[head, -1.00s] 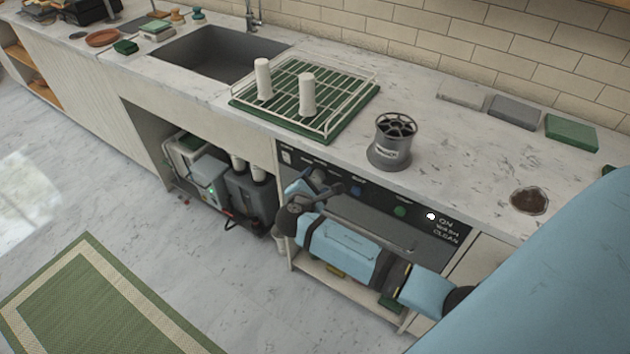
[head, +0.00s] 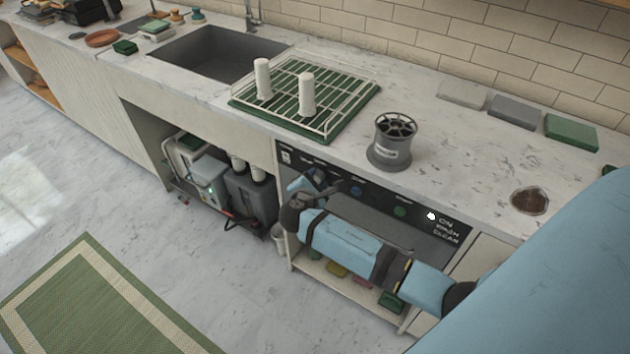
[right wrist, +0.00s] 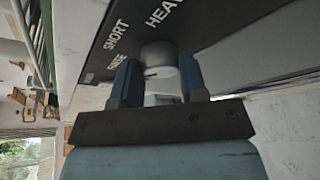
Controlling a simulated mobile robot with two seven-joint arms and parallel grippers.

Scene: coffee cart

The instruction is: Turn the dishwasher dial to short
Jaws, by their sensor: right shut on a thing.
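The dishwasher's dark control panel (head: 430,222) runs under the counter edge. The dishwasher dial (right wrist: 158,58) is a grey round knob, seen in the right wrist view between the two fingers of my right gripper (right wrist: 154,82), which is shut on it. The word SHORT (right wrist: 117,36) is printed beside the dial, with HEAVY, cut off, to its right and another label below left, hard to read. In the head view my right gripper (head: 338,184) is at the panel's left part and hides the dial. My left gripper is not in view.
A blue button (head: 357,190) and a green button (head: 400,211) sit right of my gripper. Open floor lies in front.

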